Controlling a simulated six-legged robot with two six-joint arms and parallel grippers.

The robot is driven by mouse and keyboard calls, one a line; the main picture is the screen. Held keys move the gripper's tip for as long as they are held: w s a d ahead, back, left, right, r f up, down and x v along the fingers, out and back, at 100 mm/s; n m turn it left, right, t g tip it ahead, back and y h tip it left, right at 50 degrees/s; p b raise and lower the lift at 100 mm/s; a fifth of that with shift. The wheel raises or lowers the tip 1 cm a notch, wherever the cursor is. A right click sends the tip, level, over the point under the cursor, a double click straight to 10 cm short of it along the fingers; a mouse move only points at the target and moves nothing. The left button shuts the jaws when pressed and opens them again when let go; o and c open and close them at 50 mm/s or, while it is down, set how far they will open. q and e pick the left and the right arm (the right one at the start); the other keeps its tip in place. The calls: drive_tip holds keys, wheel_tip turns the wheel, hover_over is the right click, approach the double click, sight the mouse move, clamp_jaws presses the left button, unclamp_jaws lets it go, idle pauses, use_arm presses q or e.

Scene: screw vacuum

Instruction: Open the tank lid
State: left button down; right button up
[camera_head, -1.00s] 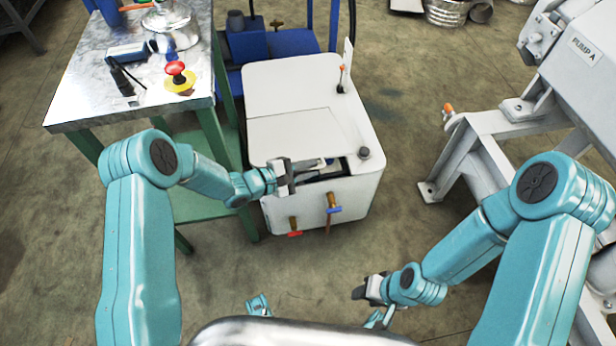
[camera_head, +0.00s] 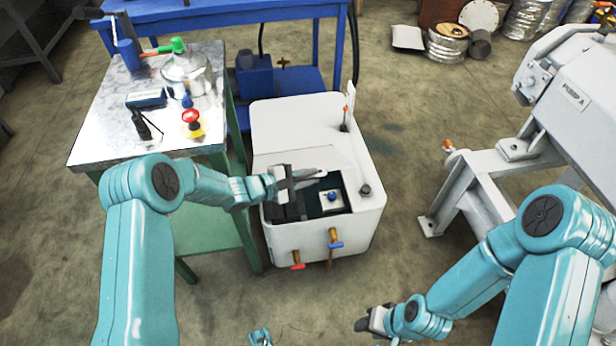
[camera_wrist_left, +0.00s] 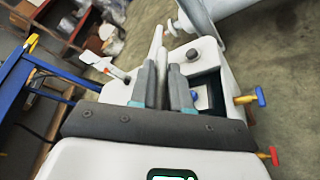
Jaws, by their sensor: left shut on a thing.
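The white tank (camera_head: 270,115) stands on the floor at the centre of the head view. Its lid (camera_head: 300,150) is raised at the front, and a dark opening (camera_head: 349,195) shows with a blue-knobbed part (camera_head: 332,199) inside. My left gripper (camera_head: 318,175) is shut on the lid near its lifted edge, above the opening. In the left wrist view its two fingers (camera_wrist_left: 163,88) are close together with a thin pale edge between them. My right gripper (camera_head: 368,321) hangs low at the right, away from the tank; its fingers are too small to judge.
A metal-topped table (camera_head: 95,125) with a red button (camera_head: 191,117) and a pot (camera_head: 186,75) stands left of the tank. A white pump frame (camera_head: 480,195) stands at the right. Red and blue valves (camera_head: 334,240) stick out of the tank's front.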

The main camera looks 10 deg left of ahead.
use_arm(q)
drive_tip(key=c, duration=1.4)
unclamp_jaws()
drive_tip(key=shift+f, duration=0.1)
drive_tip(key=shift+c, duration=0.2)
drive_tip(key=p+v, duration=0.1)
drive_tip(key=v, duration=0.5)
drive_tip(key=shift+a, duration=0.1)
drive_tip(key=shift+s+a+r, duration=0.25)
drive_tip(key=shift+s+a, duration=0.15)
drive_tip(key=shift+a, duration=0.1)
